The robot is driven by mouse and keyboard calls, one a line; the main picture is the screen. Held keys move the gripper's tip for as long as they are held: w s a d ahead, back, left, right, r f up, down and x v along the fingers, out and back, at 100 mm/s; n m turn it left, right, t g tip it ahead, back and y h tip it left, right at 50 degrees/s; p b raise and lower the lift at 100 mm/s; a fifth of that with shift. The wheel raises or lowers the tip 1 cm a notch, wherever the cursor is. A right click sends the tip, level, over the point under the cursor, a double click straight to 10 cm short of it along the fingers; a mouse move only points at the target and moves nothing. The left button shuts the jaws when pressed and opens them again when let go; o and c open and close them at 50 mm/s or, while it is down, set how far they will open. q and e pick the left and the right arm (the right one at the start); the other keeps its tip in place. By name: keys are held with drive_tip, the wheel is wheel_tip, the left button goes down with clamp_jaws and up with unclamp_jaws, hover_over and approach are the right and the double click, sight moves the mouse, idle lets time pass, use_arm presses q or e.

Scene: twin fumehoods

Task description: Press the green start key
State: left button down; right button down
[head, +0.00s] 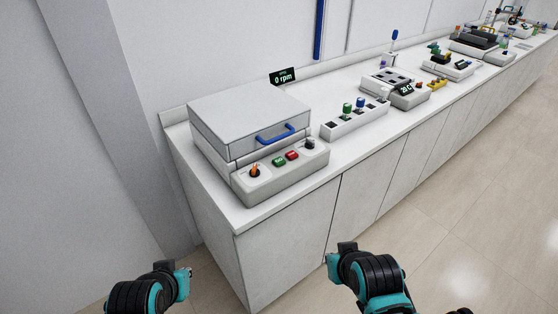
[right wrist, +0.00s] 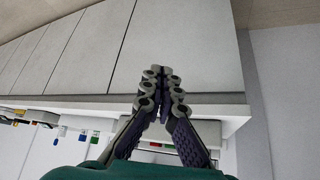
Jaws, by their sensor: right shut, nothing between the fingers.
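The green key (head: 278,161) is on the sloped front panel of a grey benchtop machine (head: 250,112) in the head view. A red key (head: 292,155) sits just right of it. A display (head: 282,76) behind the lid reads 0 rpm. The lid is down, with a blue handle (head: 275,134). My right gripper (right wrist: 160,72) is shut and empty in the right wrist view, its fingertips seen against the pale cabinet fronts and counter edge. My two arms show only as teal and black links at the bottom of the head view. My left gripper is not visible.
The panel also has an orange-marked knob (head: 255,170) and a black knob (head: 309,144). A rack (head: 354,119) with green and blue-capped items stands to the right, with more devices farther along the counter (head: 258,212). The floor (head: 455,200) in front is clear.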

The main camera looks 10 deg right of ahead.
drive_tip(key=w+a+r+n+y+p, duration=0.2)
drive_tip(key=w+r+n+p, duration=0.1)
drive_tip(key=w+r+p, duration=0.7)
drive_tip(key=w+a+r+n+y+p, duration=0.2)
drive_tip(key=w+a+r+n+p, duration=0.1)
drive_tip(key=w+r+p, duration=0.7)
drive_tip(key=w+p, duration=0.1)
drive_tip(key=w, duration=0.1)
drive_tip(key=shift+w+r+t, duration=0.2)
drive_tip(key=shift+w+t, duration=0.1)
drive_tip(key=shift+w, duration=0.05)
drive_tip(key=b, duration=0.2)
hover_over(277, 158)
drive_tip(key=s+d, duration=0.2)
drive_tip(key=s, duration=0.1)
drive_tip(key=f, duration=0.7)
drive_tip(key=shift+w+a, duration=0.2)
drive_tip(key=shift+a, duration=0.05)
wheel_tip(277, 158, down, 3)
drive_tip(key=shift+w+r+b, duration=0.15)
drive_tip(key=shift+r+b, duration=0.05)
drive_tip(key=shift+b, duration=0.15)
drive_tip(key=shift+f, duration=0.75)
